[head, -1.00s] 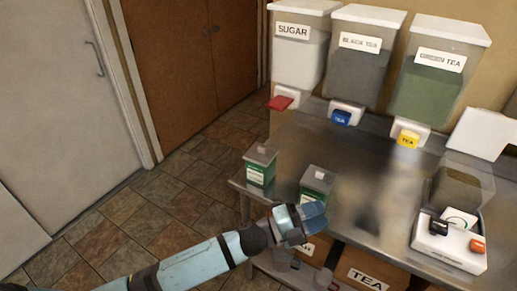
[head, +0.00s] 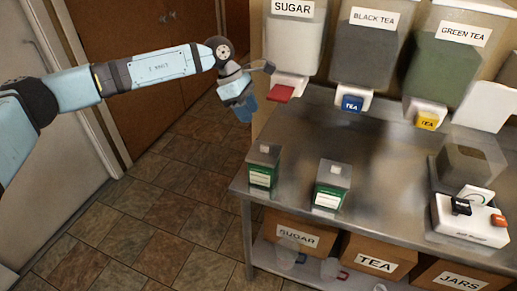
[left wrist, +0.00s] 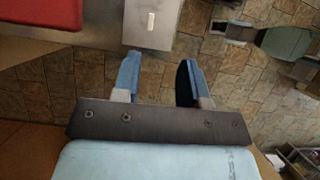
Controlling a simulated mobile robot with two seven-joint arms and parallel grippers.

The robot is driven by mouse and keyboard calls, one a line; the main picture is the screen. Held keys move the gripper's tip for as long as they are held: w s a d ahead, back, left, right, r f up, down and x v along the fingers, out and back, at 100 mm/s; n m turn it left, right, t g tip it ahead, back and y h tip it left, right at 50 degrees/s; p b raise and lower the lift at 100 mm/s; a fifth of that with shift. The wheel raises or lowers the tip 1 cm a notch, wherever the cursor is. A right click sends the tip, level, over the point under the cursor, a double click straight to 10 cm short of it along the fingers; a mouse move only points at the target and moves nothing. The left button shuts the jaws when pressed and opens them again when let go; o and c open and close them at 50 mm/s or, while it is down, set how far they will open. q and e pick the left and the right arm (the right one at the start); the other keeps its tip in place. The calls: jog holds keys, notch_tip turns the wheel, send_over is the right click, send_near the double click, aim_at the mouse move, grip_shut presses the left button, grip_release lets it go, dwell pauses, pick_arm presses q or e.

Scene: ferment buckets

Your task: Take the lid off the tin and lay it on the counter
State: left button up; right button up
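Two tins with green labels and grey knobbed lids stand upright on the steel counter (head: 395,185): a left tin (head: 264,172) at its left end and a right tin (head: 331,190). Both lids are on. A grey lid with a pale knob (left wrist: 150,22) lies just beyond the fingertips there, apparently the left tin's. What seems to be my right arm is small at the upper right there.
Dispensers for sugar (head: 295,45), black tea (head: 365,55) and green tea (head: 445,65) stand along the back, with a red tap (head: 281,93) nearest my left gripper. A white device (head: 470,220) sits at right. The counter's middle is clear. Labelled boxes are below.

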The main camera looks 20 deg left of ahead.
pick_arm(q)
jog(key=a, duration=0.2)
jog(key=p, duration=0.2)
send_near(260, 151)
jog(key=shift+d+f+y, duration=0.25)
jog(key=shift+d+y, duration=0.15)
jog(key=shift+d, duration=0.75)
jog(key=p+x, duration=0.1)
jog(key=x, duration=0.4)
jog(key=shift+w+f, duration=0.15)
jog(key=shift+f, duration=0.15)
jog(key=shift+d+f, duration=0.1)
jog(key=shift+f, duration=0.2)
jog(key=shift+c, duration=0.4)
grip_shut()
